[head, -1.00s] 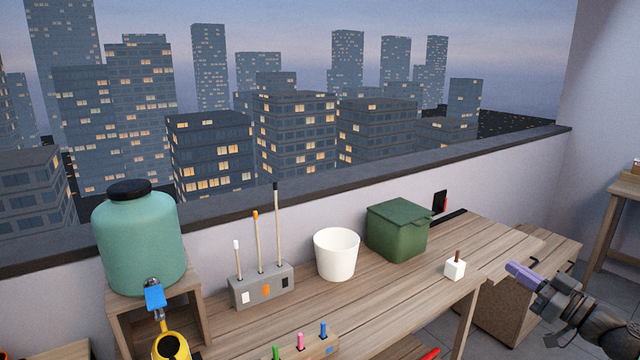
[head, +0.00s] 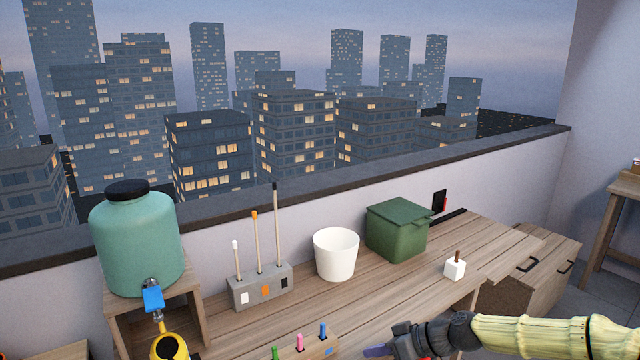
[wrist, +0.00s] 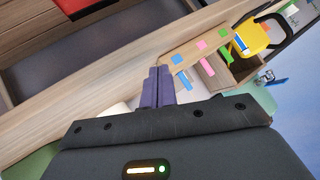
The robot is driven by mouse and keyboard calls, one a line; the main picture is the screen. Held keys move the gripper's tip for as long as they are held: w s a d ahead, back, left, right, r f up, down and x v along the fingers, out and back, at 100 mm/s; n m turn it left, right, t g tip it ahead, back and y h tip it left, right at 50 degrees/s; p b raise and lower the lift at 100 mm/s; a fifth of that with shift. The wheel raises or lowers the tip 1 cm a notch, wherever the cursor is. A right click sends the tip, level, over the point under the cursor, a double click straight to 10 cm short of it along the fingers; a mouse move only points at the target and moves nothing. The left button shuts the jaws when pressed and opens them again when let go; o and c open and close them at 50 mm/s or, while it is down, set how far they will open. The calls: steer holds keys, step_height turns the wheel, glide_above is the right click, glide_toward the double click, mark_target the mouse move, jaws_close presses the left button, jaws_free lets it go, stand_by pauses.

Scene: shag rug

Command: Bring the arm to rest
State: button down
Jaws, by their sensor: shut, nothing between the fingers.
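My gripper (head: 378,351) shows at the bottom edge of the head view, right of centre, low in front of the wooden bench (head: 400,292). Its purple fingers point left in the picture. In the wrist view the two purple fingers (wrist: 157,86) are pressed together with nothing between them. My arm stretches from the gripper to the right edge of the head view and hides part of the bench's front and the floor.
On the bench stand a peg block (head: 304,349), a grey stick holder (head: 262,290), a white bucket (head: 336,257), a green bin (head: 393,235) and a white cube (head: 455,269). A teal tank (head: 140,243) and yellow can (head: 169,347) are left.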

steer(key=s+a+f+m+g+h, duration=0.2)
steer(key=s+f+g+h, duration=0.3)
steer(key=s, duration=0.5)
steer(key=s+d+r+m+t+h, duration=0.3)
steer(key=s+d+r+m+h, duration=0.25)
steer(key=s+r, duration=0.3)
step_height(320, 180, down, 11)
steer(key=b, duration=1)
step_height(320, 180, up, 28)
steer(key=p, duration=2.8)
steer(key=shift+s+a+m, duration=0.2)
steer(key=shift+a+m, duration=0.15)
steer(key=shift+a, duration=0.05)
steer(key=shift+r, duration=0.1)
